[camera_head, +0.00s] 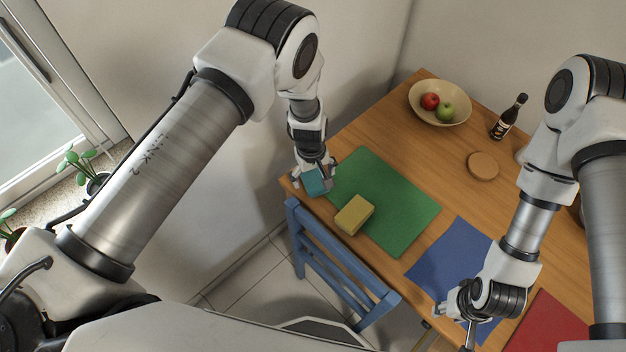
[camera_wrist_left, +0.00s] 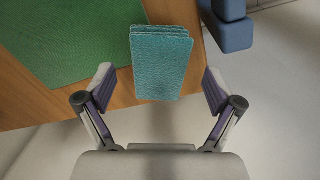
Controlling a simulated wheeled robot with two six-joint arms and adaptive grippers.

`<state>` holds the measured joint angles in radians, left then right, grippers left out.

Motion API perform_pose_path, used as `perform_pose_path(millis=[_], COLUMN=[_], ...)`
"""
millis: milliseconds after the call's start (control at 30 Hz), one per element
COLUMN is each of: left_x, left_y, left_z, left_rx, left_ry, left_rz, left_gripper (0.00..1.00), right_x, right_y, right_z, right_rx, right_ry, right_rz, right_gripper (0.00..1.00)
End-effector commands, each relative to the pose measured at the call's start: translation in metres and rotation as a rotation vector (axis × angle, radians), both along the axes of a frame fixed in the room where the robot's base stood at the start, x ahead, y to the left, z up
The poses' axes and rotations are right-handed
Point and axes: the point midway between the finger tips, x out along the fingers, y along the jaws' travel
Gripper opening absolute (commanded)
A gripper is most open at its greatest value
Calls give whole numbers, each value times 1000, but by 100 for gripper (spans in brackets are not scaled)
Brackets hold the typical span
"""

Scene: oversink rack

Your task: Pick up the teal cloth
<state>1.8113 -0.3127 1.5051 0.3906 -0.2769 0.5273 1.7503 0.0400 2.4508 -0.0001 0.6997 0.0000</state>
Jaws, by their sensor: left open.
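The teal cloth (camera_head: 316,181) is a folded stack near the left corner of the wooden table, beside the green mat (camera_head: 398,215). In the left wrist view the teal cloth (camera_wrist_left: 161,63) lies ahead of and between the fingers. My left gripper (camera_head: 315,172) is over the cloth and partly covers it in the head view. In the wrist view my left gripper (camera_wrist_left: 158,92) is open, with a gap on both sides of the cloth. My right gripper (camera_head: 455,312) is at the blue mat's front edge; its fingers are too small to read.
A yellow sponge (camera_head: 354,214) lies on the green mat near the cloth. A blue chair (camera_head: 335,268) stands against the table's front edge. A fruit bowl (camera_head: 440,103), a dark bottle (camera_head: 509,117) and a round wooden coaster (camera_head: 483,166) are at the back.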

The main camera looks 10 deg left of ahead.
Motion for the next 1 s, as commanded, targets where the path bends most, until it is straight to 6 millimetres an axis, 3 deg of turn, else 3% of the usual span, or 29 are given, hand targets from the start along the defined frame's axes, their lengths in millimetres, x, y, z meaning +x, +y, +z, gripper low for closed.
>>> perform_pose_path(millis=[33,100,367,533,667,700,1000], left_x=[-3,-1,-1,-1,-1,-1,-1], left_y=[-1,-1,-1,-1,-1,-1,1], left_z=[-17,-31,-31,-31,-31,-31,-27], left_rx=[0,1,1,1,1,1,1], left_ry=[1,-1,-1,-1,-1,-1,-1], left_rz=[0,-1,-1,-1,-1,-1,0], left_gripper=[92,92,92,35,34,30,29], right_x=[0,1,1,0,1,1,0], right_y=[0,0,0,0,0,0,0], right_z=[-11,-25,-24,-23,-24,-24,-20], right_rx=[0,0,0,0,0,0,0], right_ry=[0,-1,-1,-1,-1,-1,-1], right_rz=[0,0,0,0,0,0,0], right_gripper=[40,40,40,40,40,40,40])
